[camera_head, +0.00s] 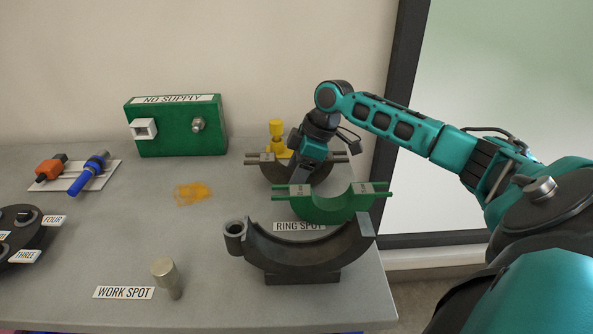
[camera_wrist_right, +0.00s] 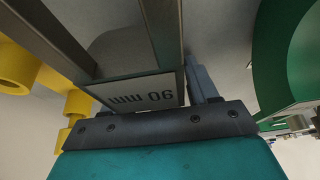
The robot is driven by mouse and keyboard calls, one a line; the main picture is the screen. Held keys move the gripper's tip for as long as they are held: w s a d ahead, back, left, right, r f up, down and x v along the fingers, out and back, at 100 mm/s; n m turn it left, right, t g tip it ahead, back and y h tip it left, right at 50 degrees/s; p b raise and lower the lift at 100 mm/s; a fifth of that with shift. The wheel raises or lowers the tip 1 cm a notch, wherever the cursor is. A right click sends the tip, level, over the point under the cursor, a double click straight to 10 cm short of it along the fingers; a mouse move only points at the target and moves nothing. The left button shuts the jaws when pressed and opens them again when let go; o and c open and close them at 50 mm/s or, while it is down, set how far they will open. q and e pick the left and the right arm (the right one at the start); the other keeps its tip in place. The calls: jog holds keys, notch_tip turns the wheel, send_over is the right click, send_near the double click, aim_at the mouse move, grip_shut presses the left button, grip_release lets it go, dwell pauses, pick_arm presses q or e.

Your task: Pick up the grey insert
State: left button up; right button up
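The grey insert (camera_head: 275,172) is a dark grey half-ring with rods at its ends, standing at the back right of the table, behind a green insert. My right gripper (camera_head: 301,178) reaches down at its right end and hides part of it. In the right wrist view the insert's end face (camera_wrist_right: 145,91), marked "90 mm", lies right at the gripper. One finger (camera_wrist_right: 201,82) shows close beside that face; the other finger is hidden, so its grip cannot be told. My left gripper is not in view.
The green insert (camera_head: 330,208) sits above a dark half-ring holder (camera_head: 290,252), close in front of my right gripper. A yellow fitting (camera_head: 277,138) stands just behind the grey insert. A metal cylinder (camera_head: 167,278) stands near the "WORK SPOT" label. The table's middle is mostly free.

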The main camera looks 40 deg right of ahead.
grip_shut()
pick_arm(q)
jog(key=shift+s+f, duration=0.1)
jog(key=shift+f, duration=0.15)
pick_arm(e)
jog(key=shift+r, duration=0.1)
